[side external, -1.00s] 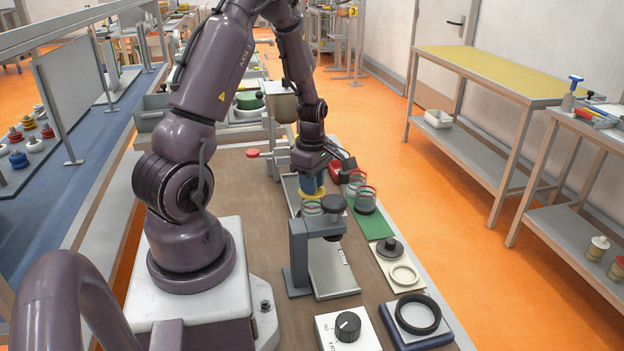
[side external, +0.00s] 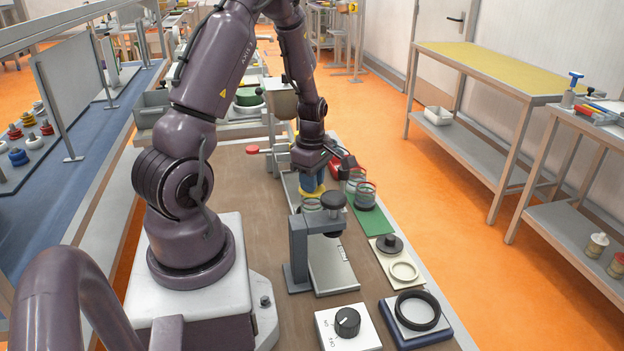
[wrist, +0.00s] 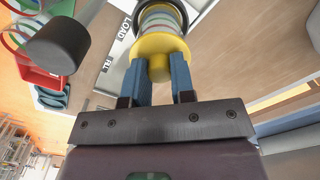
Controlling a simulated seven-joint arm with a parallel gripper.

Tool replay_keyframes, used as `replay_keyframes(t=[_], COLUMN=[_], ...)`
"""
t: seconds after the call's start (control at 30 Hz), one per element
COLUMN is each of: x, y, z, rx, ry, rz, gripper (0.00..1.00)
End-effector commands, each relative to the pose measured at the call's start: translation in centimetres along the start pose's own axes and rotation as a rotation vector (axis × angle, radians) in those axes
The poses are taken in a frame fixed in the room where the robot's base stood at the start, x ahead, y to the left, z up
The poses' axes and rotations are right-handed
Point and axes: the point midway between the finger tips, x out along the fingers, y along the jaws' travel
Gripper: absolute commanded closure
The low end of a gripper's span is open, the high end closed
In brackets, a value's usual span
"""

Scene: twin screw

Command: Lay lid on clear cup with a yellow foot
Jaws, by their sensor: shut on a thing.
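My gripper (side external: 312,186) is shut on the knob of a yellow lid (wrist: 160,48), its blue fingers on either side of the knob. In the side view the lid (side external: 312,194) shows as a yellow band under the fingers. A clear cup (side external: 311,205) stands directly below the lid on the metal tray, partly behind the clamp stand. In the wrist view the cup (wrist: 161,21) shows beyond the lid, lined up with it. I cannot tell whether lid and rim touch. The colour of this cup's foot is hidden.
The grey stand with a dark knob (side external: 333,201) is close in front of the cup. Red-rimmed clear cups (side external: 365,197) stand on a green mat to the right. A dark knobbed piece (side external: 389,243), a pale ring (side external: 404,271) and a black ring (side external: 417,311) lie nearer.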

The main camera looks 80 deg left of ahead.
Motion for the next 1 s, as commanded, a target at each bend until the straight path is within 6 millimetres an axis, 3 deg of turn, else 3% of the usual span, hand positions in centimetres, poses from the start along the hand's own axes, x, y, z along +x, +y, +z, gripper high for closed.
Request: replay_keyframes(t=[1.0], x=[1.0], y=[0.0], z=[0.0], rx=[-0.001], ry=[0.000], rz=[0.000], gripper=[0.99])
